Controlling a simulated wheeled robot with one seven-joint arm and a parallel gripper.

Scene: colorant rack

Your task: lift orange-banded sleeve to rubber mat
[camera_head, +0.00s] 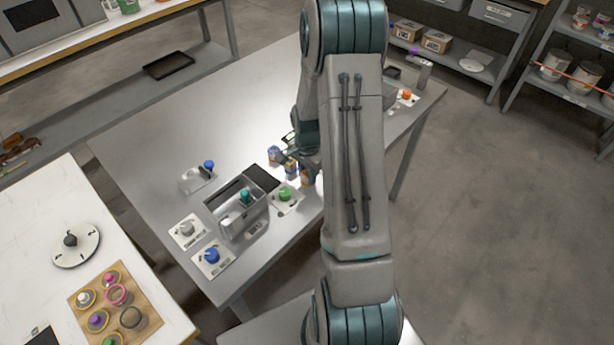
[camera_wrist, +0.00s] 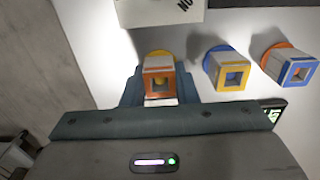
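The orange-banded sleeve (camera_wrist: 160,66) is a pale square tube with a square opening and a yellow round part behind it. It stands in the wrist view between the two fingers of my gripper (camera_wrist: 160,90). The fingers lie close along both its sides; I cannot tell whether they press on it. In the head view my gripper (camera_head: 293,150) is over the sleeves, partly hidden by my arm. A flat black mat (camera_head: 263,177), seemingly the rubber mat, lies beside the metal box on the grey table.
A yellow-banded sleeve (camera_wrist: 230,72) and a blue-banded sleeve (camera_wrist: 292,68) stand close to the right in the wrist view. The metal box (camera_head: 238,211) and several plates with coloured knobs stand nearby. The table's far left part is clear.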

